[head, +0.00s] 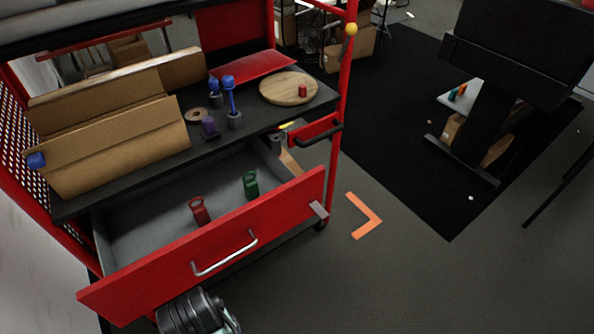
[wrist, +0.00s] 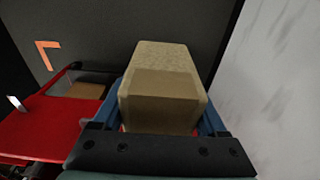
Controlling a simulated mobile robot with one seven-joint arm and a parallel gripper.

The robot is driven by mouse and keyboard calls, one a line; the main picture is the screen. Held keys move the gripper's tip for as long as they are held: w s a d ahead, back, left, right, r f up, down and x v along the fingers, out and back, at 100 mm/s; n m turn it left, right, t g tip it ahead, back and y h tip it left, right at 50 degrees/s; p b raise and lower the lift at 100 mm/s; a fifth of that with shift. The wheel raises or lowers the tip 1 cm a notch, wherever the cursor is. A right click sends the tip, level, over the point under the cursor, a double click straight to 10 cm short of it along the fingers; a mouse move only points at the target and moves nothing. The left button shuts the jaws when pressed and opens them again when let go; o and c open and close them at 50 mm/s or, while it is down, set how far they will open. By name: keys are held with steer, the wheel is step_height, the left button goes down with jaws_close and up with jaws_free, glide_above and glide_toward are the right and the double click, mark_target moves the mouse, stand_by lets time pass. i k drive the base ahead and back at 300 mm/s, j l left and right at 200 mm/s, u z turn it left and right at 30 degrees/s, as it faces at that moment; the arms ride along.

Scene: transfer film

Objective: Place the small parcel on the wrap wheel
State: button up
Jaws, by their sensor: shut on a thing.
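The small parcel (wrist: 160,62) is a tan block-shaped box in the wrist view. My gripper (wrist: 165,100) is shut on it, with a blue finger along each side. In the head view only part of my arm shows at the bottom edge; the gripper and parcel are not visible there. A round wooden disc (head: 273,91), which looks like the wrap wheel, lies on the right end of the dark cart top. A small red cylinder (head: 303,90) stands on the disc near its right side.
The red drawer (head: 222,243) is pulled out, with a red item (head: 200,211) and a green item (head: 251,185) inside. Opened cardboard (head: 120,145) fills the cart top's left. Blue-topped tools (head: 232,97) stand left of the disc. A red post (head: 345,95) rises at right.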

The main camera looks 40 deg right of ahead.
mark_target(288, 85)
steer(key=k+z, duration=0.2)
steer(key=z, duration=0.2)
steer(key=k+z, duration=0.15)
steer(key=z, duration=0.2)
steer(key=i+z, duration=0.45)
steer(key=i, duration=0.6)
